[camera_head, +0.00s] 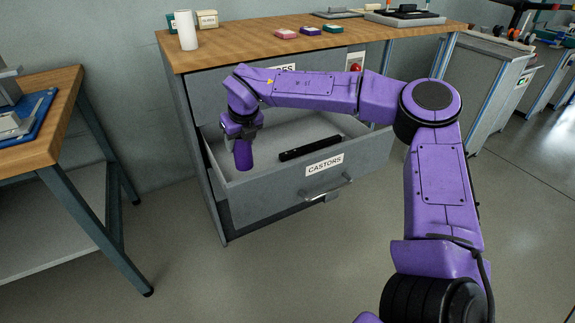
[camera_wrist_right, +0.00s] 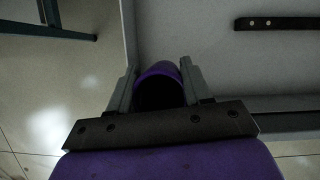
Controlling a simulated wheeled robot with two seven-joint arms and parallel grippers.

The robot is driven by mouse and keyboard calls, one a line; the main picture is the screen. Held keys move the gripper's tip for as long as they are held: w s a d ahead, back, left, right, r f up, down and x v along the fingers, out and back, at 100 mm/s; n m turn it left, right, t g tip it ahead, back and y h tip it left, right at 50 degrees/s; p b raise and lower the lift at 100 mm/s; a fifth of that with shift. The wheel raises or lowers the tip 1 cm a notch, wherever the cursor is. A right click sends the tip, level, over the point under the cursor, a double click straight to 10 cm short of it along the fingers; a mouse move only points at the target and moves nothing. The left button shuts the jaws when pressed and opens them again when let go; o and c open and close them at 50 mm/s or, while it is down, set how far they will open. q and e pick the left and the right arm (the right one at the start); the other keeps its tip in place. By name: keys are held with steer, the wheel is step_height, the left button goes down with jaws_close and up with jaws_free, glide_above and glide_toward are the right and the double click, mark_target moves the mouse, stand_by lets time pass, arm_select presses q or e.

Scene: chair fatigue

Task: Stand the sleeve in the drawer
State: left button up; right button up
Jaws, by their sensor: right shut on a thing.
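The sleeve (camera_head: 243,155) is a short purple tube, roughly upright in the head view. My right gripper (camera_head: 240,134) points down and is shut on it. In the right wrist view the sleeve's round purple rim (camera_wrist_right: 158,70) shows between the two grey fingers (camera_wrist_right: 155,88). The pulled-out grey drawer (camera_head: 330,183), labelled CASTORS, is below, and the sleeve shows at its left front corner. I cannot tell whether the sleeve's lower end touches the drawer floor. My left gripper is not in view.
A black bar with holes (camera_head: 310,148) lies in the drawer. The wooden bench top (camera_head: 235,42) above carries a white cylinder (camera_head: 187,30) and several small coloured boxes. A second table (camera_head: 60,100) stands at the left. The drawer floor around the bar is clear.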

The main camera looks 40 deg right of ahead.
mark_target(247, 152)
steer(key=shift+w+d+f+m, duration=0.2)
steer(key=shift+f+m, duration=0.3)
steer(key=shift+f, duration=0.1)
step_height(247, 152, down, 10)
steer(key=b, duration=0.2)
steer(key=shift+d+r+b, duration=0.1)
steer(key=shift+r+b, duration=0.1)
steer(key=shift+b, duration=0.1)
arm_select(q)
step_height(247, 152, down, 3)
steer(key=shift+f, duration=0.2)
arm_select(e)
steer(key=shift+r+h, duration=0.1)
steer(key=shift+h, duration=0.2)
steer(key=o, duration=1.1)
steer(key=shift+s+r, duration=0.1)
steer(key=shift+r, duration=0.15)
arm_select(q)
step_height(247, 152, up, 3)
steer(key=p, duration=0.2)
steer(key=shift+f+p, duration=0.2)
steer(key=shift+p, duration=0.2)
arm_select(e)
steer(key=v, duration=1.1)
steer(key=shift+r, duration=0.25)
